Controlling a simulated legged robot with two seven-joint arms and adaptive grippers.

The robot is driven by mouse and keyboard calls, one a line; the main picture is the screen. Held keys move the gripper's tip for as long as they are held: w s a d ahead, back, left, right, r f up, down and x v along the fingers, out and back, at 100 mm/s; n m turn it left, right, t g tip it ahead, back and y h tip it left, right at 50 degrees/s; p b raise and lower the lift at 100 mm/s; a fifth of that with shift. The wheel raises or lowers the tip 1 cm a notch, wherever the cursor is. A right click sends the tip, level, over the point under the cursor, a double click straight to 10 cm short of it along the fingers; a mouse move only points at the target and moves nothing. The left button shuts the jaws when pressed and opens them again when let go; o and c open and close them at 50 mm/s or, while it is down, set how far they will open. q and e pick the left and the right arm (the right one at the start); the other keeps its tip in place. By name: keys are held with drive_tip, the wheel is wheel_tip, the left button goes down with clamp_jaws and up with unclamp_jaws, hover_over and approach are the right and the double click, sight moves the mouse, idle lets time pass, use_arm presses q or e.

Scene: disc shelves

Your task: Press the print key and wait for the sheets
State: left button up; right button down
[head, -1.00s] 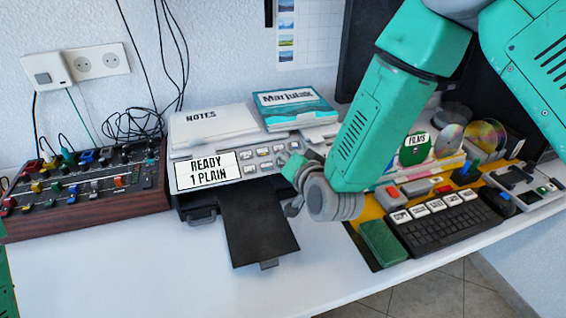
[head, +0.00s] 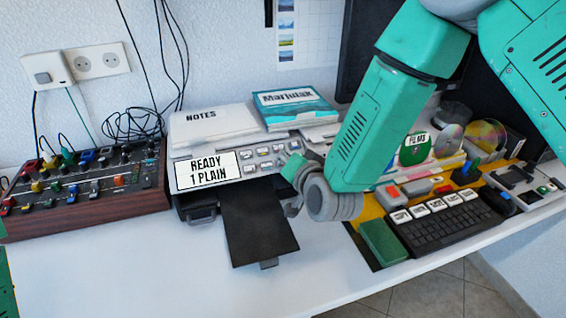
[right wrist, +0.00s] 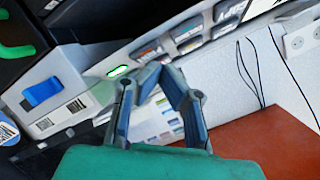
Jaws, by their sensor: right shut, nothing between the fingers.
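The printer (head: 181,152) stands at the back of the white table. Its display (head: 208,172) reads "READY 1 PLAIN". A block of small grey keys (head: 265,152) sits right of the display; I cannot tell which is the print key. The black output tray (head: 258,222) slopes to the front and is bare. My right gripper (head: 293,190) is beside the printer's right front, right of the tray. In the right wrist view its fingers (right wrist: 160,76) are shut and empty. My left gripper is out of view.
A mixer with coloured knobs (head: 85,190) stands left of the printer. Notes (head: 205,122) and a teal-edged box (head: 290,108) lie on top. A keyboard (head: 450,225) and a green block (head: 383,242) are at the right. The front left table is clear.

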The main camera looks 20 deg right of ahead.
drive_tip(key=shift+w+f+b, duration=0.25)
drive_tip(key=shift+f+b, duration=0.05)
drive_tip(key=shift+f, duration=0.2)
idle(0.7)
drive_tip(key=shift+r, duration=0.1)
drive_tip(key=shift+s+r+p, duration=0.4)
drive_tip(key=shift+r+p, duration=0.2)
drive_tip(key=shift+p, duration=0.05)
